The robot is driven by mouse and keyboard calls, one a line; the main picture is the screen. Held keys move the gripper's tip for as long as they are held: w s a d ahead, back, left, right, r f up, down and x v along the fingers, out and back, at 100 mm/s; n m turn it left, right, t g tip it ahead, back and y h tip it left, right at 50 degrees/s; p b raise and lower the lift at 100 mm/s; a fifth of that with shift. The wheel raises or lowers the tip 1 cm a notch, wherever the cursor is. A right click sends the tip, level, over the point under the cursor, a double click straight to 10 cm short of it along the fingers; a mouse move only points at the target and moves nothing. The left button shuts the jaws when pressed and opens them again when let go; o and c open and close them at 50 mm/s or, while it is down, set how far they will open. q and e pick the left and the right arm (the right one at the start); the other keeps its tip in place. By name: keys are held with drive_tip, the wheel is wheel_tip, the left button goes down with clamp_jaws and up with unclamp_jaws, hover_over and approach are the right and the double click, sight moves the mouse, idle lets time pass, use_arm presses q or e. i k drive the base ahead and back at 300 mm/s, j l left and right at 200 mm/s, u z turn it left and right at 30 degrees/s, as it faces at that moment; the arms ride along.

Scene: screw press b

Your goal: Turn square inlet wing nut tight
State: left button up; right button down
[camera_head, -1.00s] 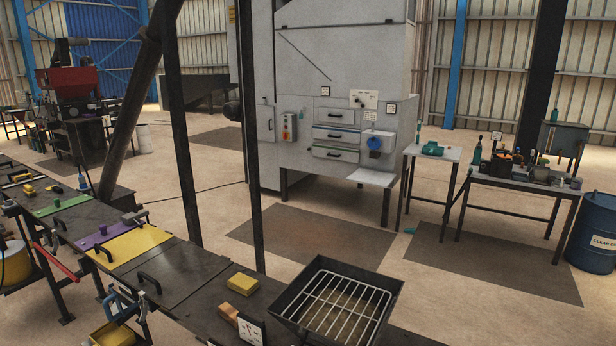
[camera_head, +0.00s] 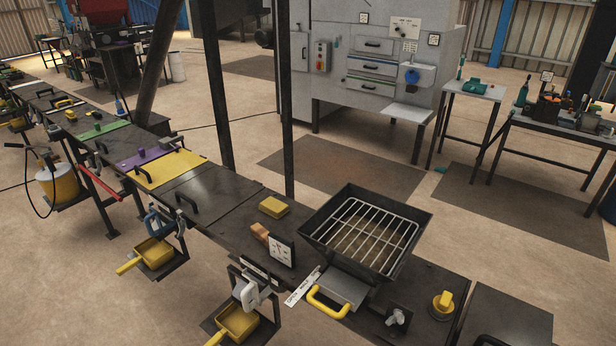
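A square, dark, flared inlet (camera_head: 312,232) with a pale wire grille (camera_head: 362,230) across its opening stands on the dark bench. A small grey wing-shaped nut (camera_head: 396,317) sits on a dark plate at the bench's front, below and right of the inlet. It is small in view, and I cannot tell how tight it is. A yellow knob (camera_head: 442,303) is to its right. A flat grey slide with a yellow handle (camera_head: 328,303) lies in front of the inlet. Neither of my grippers shows.
A yellow block (camera_head: 273,207) and a small dial panel (camera_head: 281,250) are left of the inlet. Yellow pans (camera_head: 152,253) and a white clamp (camera_head: 247,291) are below the bench's front edge. A dark post (camera_head: 286,100) rises behind the bench. Open floor lies at the front left.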

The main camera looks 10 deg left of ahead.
sight(398, 316)
drive_tip(key=j+z, duration=0.8)
drive_tip(key=z, duration=0.2)
